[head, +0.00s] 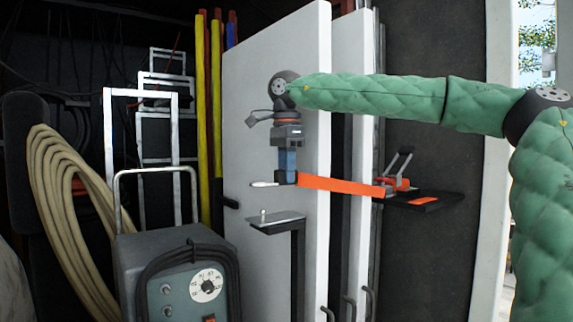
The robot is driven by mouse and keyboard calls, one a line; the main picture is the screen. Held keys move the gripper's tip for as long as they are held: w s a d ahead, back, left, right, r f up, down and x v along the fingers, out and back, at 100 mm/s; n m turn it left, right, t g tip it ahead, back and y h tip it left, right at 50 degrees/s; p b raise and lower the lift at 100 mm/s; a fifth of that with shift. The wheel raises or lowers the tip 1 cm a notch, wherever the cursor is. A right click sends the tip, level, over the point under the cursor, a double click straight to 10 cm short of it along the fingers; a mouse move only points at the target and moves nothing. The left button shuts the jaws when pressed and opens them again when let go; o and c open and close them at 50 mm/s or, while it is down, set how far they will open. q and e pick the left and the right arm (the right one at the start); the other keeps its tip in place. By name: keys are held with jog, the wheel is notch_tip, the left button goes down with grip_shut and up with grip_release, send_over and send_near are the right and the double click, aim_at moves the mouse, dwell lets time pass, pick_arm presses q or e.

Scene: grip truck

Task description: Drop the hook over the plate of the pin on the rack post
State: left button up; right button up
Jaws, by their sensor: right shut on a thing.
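My right gripper (287,181) points down and is shut on the end of the orange strap (340,187). A small pale metal hook (264,184) sticks out to the left of its fingers. The rack post (298,270) stands below, with a flat grey plate (276,221) at its top and a short pin (262,214) rising near the plate's left end. The hook is above the pin and apart from it. The strap's held end is hidden by the fingers. My left gripper is not in view.
The strap runs right to a red ratchet (397,184) on a black shelf (425,201). Tall white panels (255,110) stand behind the gripper. A grey machine with a dial (180,275) stands left of the post, and a coiled hose (60,190) hangs far left.

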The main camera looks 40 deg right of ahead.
aim_at(289, 216)
jog(key=shift+f, duration=0.25)
jog(key=shift+s+a+f, duration=0.1)
jog(key=shift+s+f, duration=0.4)
jog(key=shift+w+f, duration=0.3)
jog(key=shift+f, duration=0.55)
jog(key=shift+s+f, duration=0.2)
jog(key=shift+f, duration=0.4)
jog(key=shift+f+b, duration=0.5)
jog(key=shift+f, duration=0.3)
jog(key=shift+s+f, duration=0.1)
jog(key=shift+f, duration=0.35)
grip_shut()
jog(key=shift+f+b, duration=0.35)
jog(key=shift+b, duration=0.15)
